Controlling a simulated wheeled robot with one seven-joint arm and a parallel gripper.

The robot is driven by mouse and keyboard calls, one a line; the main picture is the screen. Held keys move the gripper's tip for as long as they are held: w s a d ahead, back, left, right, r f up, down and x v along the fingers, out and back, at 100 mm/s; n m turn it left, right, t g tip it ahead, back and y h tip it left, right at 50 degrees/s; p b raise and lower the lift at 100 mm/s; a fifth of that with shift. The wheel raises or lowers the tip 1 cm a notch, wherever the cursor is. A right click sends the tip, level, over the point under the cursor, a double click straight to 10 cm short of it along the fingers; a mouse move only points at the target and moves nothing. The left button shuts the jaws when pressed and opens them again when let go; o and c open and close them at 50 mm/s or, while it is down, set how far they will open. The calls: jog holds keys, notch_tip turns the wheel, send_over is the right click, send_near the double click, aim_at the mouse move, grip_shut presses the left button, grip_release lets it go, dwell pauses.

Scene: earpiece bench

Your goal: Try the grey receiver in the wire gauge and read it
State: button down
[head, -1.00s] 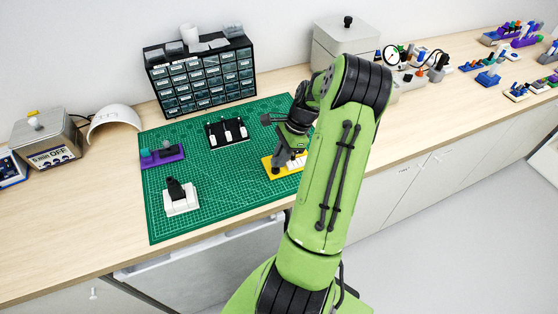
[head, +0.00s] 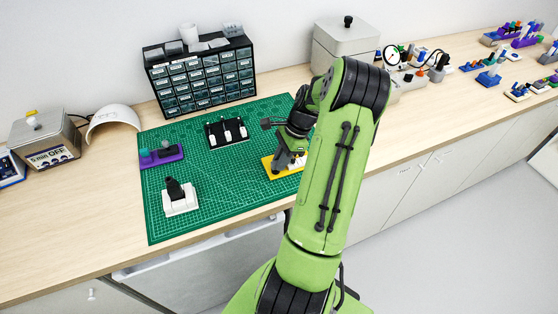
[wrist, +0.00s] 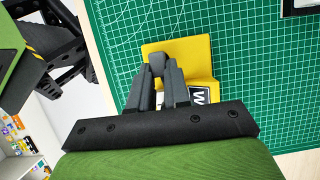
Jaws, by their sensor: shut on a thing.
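My gripper (wrist: 158,82) is shut on a small grey rounded piece (wrist: 157,62), which looks like the grey receiver. Its lower part is hidden by the fingers. It is over the yellow block (wrist: 188,55), which carries a partly covered label with a "W" and looks like the wire gauge. I cannot tell whether the piece is seated in the block or just above it. In the head view my gripper (head: 280,164) is at the left part of the yellow block (head: 268,162), and my arm hides the block's right side.
On the green mat (head: 215,180) stand a purple rack (head: 162,158), a black holder with white pieces (head: 227,132) and a white block with a black top (head: 179,200). A drawer cabinet (head: 200,80) stands behind. The mat's front middle is clear.

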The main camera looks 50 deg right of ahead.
aim_at(299, 161)
jog(key=shift+f, duration=0.2)
jog(key=c, duration=1)
grip_release()
jog(key=p+v, duration=0.3)
jog(key=v, duration=1.3)
jog(key=shift+f, duration=0.1)
